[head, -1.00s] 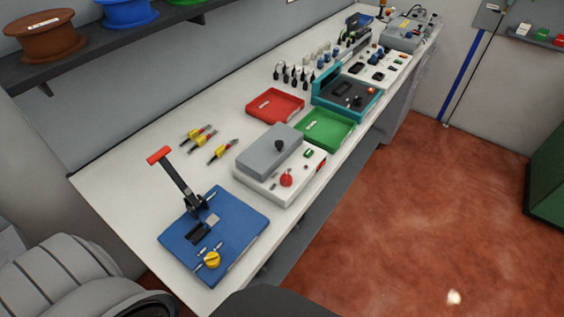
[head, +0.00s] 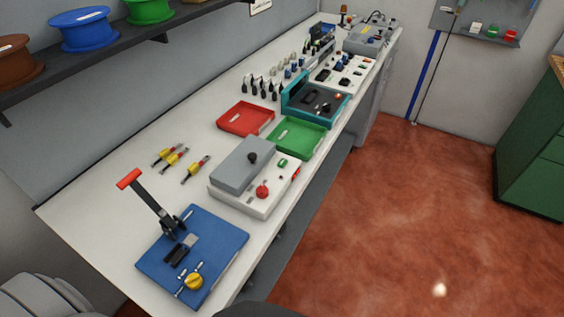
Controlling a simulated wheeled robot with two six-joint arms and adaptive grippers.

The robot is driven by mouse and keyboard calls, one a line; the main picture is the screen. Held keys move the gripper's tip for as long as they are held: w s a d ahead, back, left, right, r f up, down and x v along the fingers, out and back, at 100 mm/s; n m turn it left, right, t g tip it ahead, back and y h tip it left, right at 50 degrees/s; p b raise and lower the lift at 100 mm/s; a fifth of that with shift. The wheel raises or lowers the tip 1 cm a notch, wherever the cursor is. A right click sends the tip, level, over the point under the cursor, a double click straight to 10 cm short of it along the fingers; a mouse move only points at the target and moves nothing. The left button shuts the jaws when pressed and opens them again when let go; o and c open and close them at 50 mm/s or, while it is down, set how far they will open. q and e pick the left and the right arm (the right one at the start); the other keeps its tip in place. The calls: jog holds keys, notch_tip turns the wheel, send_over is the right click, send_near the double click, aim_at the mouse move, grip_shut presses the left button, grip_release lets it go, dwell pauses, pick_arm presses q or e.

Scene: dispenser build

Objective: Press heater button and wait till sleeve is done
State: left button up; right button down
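A white box with a grey lid (head: 238,166), which looks like the heater, stands on the bench in the head view. Its lid is down, with a black knob (head: 252,157) on it. On its front top are a red round knob or button (head: 262,192) and a small green button (head: 283,162). A small red part (head: 296,174) shows at its right edge. No sleeve can be made out, and the inside of the box is hidden by the lid. Neither of my grippers shows.
A blue lever fixture (head: 215,245) stands in front. Red (head: 246,131) and green (head: 321,150) trays and a teal device (head: 290,107) stand behind. Yellow-red tools (head: 172,160) lie left. Red floor (head: 380,210) is clear; a green cabinet (head: 535,150) stands right.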

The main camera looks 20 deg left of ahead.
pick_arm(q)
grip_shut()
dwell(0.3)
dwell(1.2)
